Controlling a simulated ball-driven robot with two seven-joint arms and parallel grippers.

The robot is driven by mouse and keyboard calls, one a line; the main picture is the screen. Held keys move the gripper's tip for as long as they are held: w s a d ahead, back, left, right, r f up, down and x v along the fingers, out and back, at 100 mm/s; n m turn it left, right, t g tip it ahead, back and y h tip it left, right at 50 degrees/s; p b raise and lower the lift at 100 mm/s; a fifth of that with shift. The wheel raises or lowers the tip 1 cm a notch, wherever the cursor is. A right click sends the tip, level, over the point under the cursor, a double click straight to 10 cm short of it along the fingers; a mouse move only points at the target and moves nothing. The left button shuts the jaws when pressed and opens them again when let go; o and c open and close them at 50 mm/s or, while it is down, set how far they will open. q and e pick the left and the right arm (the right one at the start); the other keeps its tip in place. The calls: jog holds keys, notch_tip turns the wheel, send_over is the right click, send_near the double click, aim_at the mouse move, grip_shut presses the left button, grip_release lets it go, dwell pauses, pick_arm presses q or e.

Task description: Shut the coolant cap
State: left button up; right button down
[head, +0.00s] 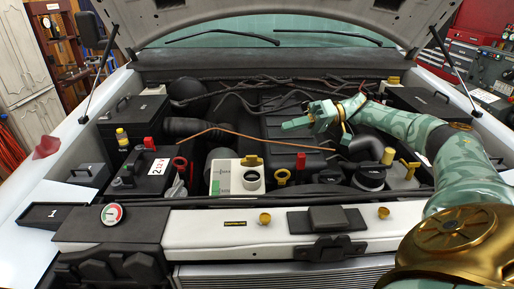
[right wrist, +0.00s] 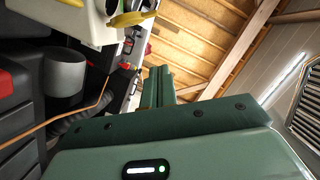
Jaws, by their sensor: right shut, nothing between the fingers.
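The white coolant tank (head: 226,180) stands in the middle of the engine bay. Its dark round filler opening (head: 251,181) is uncovered. The yellow coolant cap (head: 251,161) is tilted up at the back of the opening, so it stands open. In the right wrist view a yellow cap (right wrist: 130,19) shows beside a white tank body (right wrist: 90,25) at the top edge. My right gripper (head: 292,124) is shut and empty, above the engine, behind and to the right of the cap and apart from it. Its fingers (right wrist: 160,84) show together in the right wrist view. My left gripper is out of view.
A black battery (head: 150,175) stands left of the tank. A thin copper-coloured rod (head: 250,137) crosses behind it. A yellow ring handle (head: 282,176) and a red handle (head: 301,161) stand to its right. The raised hood (head: 270,12) hangs overhead.

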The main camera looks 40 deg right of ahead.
jog(key=p, duration=0.2)
send_over(261, 161)
jog(key=w+d, duration=0.2)
jog(key=w, duration=0.1)
jog(key=s+f, duration=0.1)
jog(key=a+f+p, duration=0.1)
jog(key=shift+s+f, duration=0.35)
jog(key=shift+s, duration=0.05)
jog(key=shift+s+a+f, duration=0.3)
jog(key=shift+s+f, duration=0.15)
jog(key=shift+f, duration=0.05)
jog(key=shift+s+a+n+p, duration=0.1)
jog(key=shift+n+p, duration=0.2)
